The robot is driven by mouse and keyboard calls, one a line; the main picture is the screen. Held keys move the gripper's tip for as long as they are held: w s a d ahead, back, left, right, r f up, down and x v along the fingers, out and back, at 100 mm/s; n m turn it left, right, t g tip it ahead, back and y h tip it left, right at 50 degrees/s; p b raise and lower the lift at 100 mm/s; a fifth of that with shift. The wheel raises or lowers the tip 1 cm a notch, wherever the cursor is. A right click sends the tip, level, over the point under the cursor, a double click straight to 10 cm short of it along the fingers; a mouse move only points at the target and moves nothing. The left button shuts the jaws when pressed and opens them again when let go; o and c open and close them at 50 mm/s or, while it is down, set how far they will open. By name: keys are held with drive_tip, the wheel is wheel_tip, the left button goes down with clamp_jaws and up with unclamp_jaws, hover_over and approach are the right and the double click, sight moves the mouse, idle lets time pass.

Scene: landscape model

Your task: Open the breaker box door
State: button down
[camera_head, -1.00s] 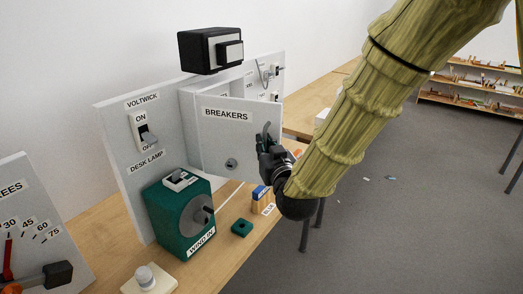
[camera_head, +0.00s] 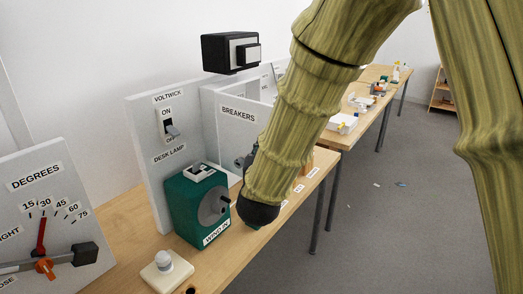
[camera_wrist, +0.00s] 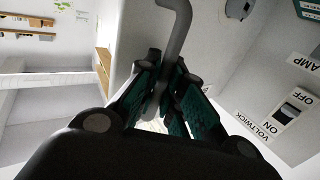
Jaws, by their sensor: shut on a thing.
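The breaker box door (camera_head: 238,112), a light grey panel labelled BREAKERS, stands ajar on the board. Parts inside the box show above its top edge. My arm covers the door's right and lower parts in the head view. My gripper (camera_head: 247,160) is mostly hidden behind my arm there. In the wrist view my gripper (camera_wrist: 160,98) is closed around the lower end of the bent grey door handle (camera_wrist: 176,40), with a green-padded finger on each side.
A green WIND IN box (camera_head: 187,212) with a crank stands close left of my gripper. The VOLTWICK switch panel (camera_head: 150,125) and a DEGREES dial board (camera_head: 40,190) are farther left. A black box (camera_head: 230,53) sits above. Open floor (camera_head: 385,220) lies right.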

drive_tip(key=c, duration=1.8)
unclamp_jaws()
drive_tip(key=shift+d, duration=0.1)
drive_tip(key=shift+o, duration=0.2)
drive_tip(key=s, duration=1.2)
drive_tip(key=shift+a, duration=0.45)
